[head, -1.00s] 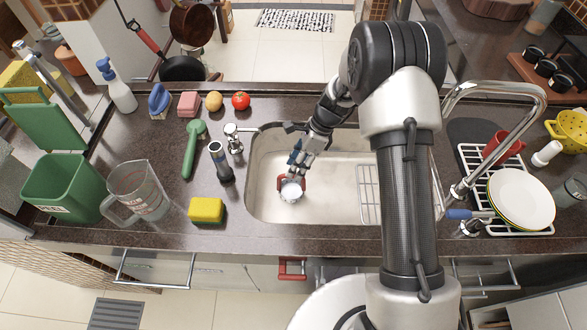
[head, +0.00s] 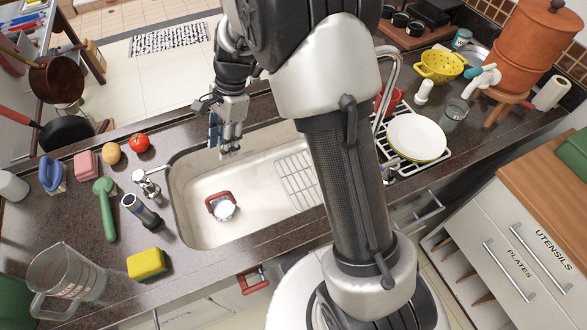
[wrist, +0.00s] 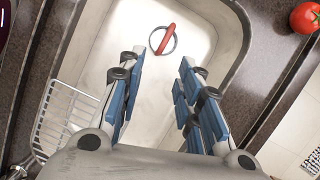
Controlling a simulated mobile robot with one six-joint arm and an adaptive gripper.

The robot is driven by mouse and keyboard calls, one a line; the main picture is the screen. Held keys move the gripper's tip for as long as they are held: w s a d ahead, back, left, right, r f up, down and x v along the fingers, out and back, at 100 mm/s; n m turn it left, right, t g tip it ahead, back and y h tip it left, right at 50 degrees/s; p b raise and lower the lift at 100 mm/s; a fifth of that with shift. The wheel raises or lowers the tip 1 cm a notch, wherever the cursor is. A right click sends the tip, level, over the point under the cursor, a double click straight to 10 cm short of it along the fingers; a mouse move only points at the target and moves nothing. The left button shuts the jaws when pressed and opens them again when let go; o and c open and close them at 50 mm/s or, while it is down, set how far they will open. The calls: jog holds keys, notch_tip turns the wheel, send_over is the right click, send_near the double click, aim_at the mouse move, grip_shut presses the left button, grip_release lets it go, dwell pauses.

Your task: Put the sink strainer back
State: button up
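The sink strainer, a round pale disc with a red handle (head: 218,199), is on the sink floor in the head view. In the wrist view its red handle (wrist: 165,39) lies across a grey ring near the top. I cannot tell whether it sits fully down in the drain. The steel sink basin (head: 193,228) surrounds it. My gripper (head: 222,150) is above the far side of the basin, apart from the strainer. The wrist view shows its blue-padded fingers (wrist: 158,85) spread, with nothing between them.
A wire rack (head: 298,180) lies in the sink's right part. The faucet (head: 388,75) and a white plate (head: 417,137) are to the right. A yellow sponge (head: 148,264), a measuring jug (head: 68,277) and a tomato (head: 139,143) stand on the left counter.

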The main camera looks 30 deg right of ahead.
jog(key=s+d+r+n+t+h, duration=0.1)
jog(key=s+d+r+n+t, duration=0.15)
jog(key=s+r+n, duration=0.45)
jog(key=s+d+r+n+t+h, duration=0.1)
jog(key=s+d+r+n, duration=0.2)
jog(key=s+r, duration=0.65)
jog(key=s+d+n+t+h, duration=0.1)
jog(key=s+d+n+t, duration=0.1)
jog(key=s+n, duration=0.3)
jog(key=s, duration=0.4)
jog(key=shift+h, duration=0.3)
jog(key=shift+a, duration=0.15)
